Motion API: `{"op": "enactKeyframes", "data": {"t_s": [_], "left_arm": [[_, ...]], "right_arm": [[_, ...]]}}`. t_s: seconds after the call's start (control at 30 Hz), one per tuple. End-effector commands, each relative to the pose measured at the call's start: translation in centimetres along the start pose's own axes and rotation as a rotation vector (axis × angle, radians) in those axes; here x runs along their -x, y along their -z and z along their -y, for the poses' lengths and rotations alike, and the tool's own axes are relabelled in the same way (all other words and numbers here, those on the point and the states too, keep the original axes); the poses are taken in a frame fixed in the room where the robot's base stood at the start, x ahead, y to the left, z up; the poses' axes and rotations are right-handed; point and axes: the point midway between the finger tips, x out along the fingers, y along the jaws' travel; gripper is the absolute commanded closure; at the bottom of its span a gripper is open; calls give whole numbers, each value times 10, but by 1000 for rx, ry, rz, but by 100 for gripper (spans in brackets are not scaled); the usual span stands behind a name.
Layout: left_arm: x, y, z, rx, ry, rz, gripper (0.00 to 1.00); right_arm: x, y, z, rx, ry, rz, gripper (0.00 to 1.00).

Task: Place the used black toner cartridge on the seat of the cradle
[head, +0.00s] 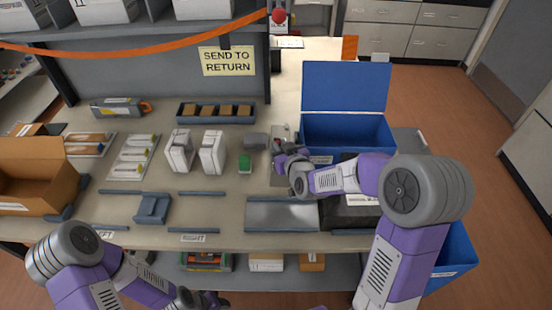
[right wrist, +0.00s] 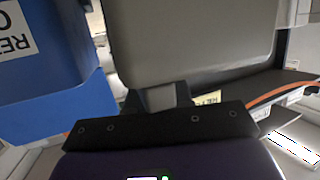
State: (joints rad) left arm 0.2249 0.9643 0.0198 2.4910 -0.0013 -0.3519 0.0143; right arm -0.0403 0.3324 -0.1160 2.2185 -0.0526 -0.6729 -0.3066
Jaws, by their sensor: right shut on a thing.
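My right gripper (head: 281,150) is over the back right of the table, left of the open blue box. It is small and partly hidden by its own wrist in the head view. In the right wrist view, a large dark grey body (right wrist: 190,45) fills the space close in front of the gripper; I take it for the used toner cartridge held in the jaws. A dark grey block (head: 255,141) shows just left of the gripper. A blue-grey stand, apparently the cradle (head: 153,208), stands empty at the front left. My left gripper (head: 188,299) is low at the front edge, its jaws unclear.
The open blue box (head: 345,130) also shows in the right wrist view (right wrist: 45,70). A grey tray (head: 282,214) and a black labelled thing (head: 350,215) lie at the front right. White boxes (head: 212,152), a green block (head: 245,163) and a brown carton (head: 35,185) occupy the table.

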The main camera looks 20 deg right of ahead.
Motion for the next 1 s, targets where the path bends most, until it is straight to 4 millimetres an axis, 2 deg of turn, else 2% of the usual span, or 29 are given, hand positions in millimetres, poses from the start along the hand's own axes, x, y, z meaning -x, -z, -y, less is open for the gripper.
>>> {"op": "enactKeyframes", "data": {"t_s": [0.17, 0.4, 0.6, 0.63, 0.77, 1.0], "left_arm": [[-5, 0, 2, 0, 0, 0, 57], [-14, 1, 5, 0, 0, 0, 57], [-13, 1, 5, 0, 0, 0, 57], [-13, 1, 5, 0, 0, 0, 57], [-13, 1, 5, 0, 0, 0, 57], [-13, 1, 5, 0, 0, 0, 57]], "right_arm": [[-4, -12, 0, 1, 0, -4, 100], [-14, -42, 1, 1, 0, -4, 100], [-13, -42, 0, -1, 0, -2, 100], [-13, -44, 0, -1, 0, 2, 76], [-13, -43, 0, -1, 0, 1, 56], [-13, -42, 0, 0, 0, -1, 54]]}}
